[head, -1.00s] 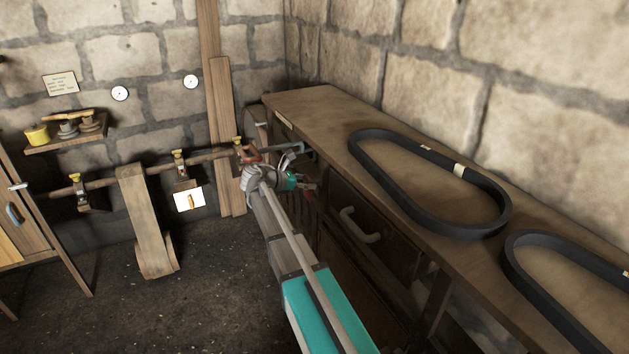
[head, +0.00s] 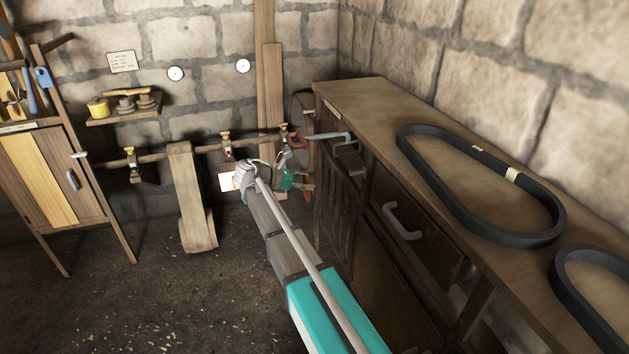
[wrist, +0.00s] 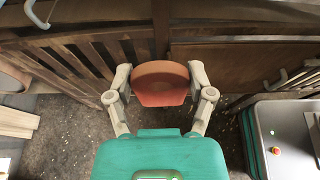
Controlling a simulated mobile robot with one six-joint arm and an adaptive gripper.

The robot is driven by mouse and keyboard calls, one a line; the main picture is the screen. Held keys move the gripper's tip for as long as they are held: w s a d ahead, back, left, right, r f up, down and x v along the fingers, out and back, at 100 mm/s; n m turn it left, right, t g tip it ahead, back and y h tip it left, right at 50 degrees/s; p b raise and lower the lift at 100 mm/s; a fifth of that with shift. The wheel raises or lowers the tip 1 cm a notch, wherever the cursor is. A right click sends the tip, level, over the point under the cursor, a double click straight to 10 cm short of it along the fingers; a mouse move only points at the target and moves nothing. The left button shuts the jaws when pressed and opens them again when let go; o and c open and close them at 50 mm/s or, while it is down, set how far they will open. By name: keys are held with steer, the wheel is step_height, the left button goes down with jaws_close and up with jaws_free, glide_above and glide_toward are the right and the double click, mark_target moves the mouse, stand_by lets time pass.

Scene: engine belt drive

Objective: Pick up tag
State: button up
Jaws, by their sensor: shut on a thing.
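In the wrist view, my gripper (wrist: 160,86) is shut on an orange-red piece with a rounded top, which I take to be the tag (wrist: 160,95). The piece sits between the two fingers, above the dark floor and in front of dark wooden cabinet slats. In the head view, my gripper (head: 300,184) is small, at the far left end of the workbench, below the pipe with valves. Bits of red show at its tip. My arm hides part of that area, and no writing on the piece can be read.
The workbench (head: 350,95) runs along the right, with black belts (head: 480,225) on top and a drawer handle (head: 402,222) jutting out. A wooden post (head: 192,200) leans by the pipe (head: 160,155). A tool cabinet (head: 45,185) stands left. The floor at left is open.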

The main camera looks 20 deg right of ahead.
steer(key=shift+r, duration=0.15)
stand_by(0.6)
step_height(320, 180, up, 10)
steer(key=p, duration=1)
steer(key=shift+s, duration=0.15)
stand_by(0.7)
